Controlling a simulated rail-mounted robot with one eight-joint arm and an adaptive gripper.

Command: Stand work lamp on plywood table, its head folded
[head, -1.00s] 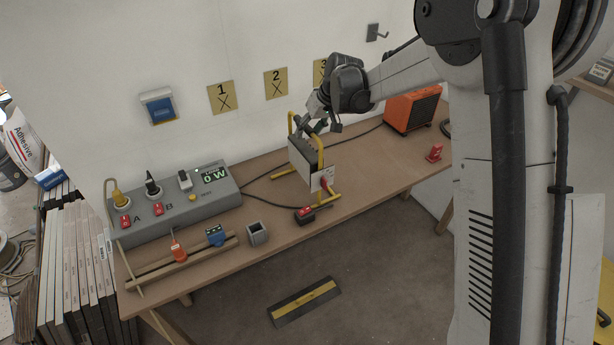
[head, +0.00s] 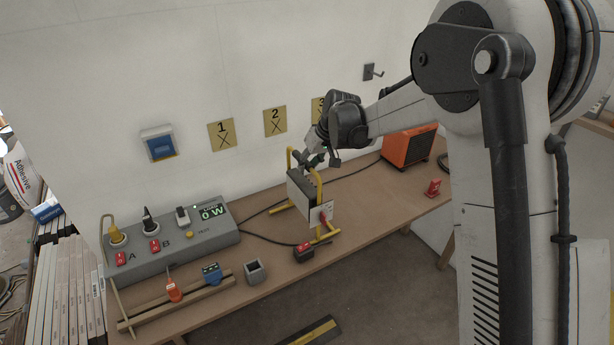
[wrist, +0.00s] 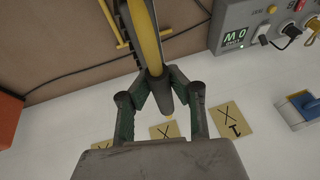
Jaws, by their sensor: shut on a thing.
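The work lamp (head: 302,188) has a yellow tube frame and a dark finned head with a pale face. In the head view it is upright at the middle of the plywood table (head: 365,205), with its yellow feet at or very near the top. I cannot tell for sure whether they bear its weight. The head lies close along the frame; its exact fold is unclear. My gripper (head: 315,160) is at the lamp's top.
A grey socket panel (head: 170,243) reading 0 W stands at the left. A red-and-black switch (head: 303,252) and a grey cup (head: 255,272) sit before the lamp. An orange heater (head: 408,147) is at the right. Black cable runs behind; the table right of the lamp is fairly clear.

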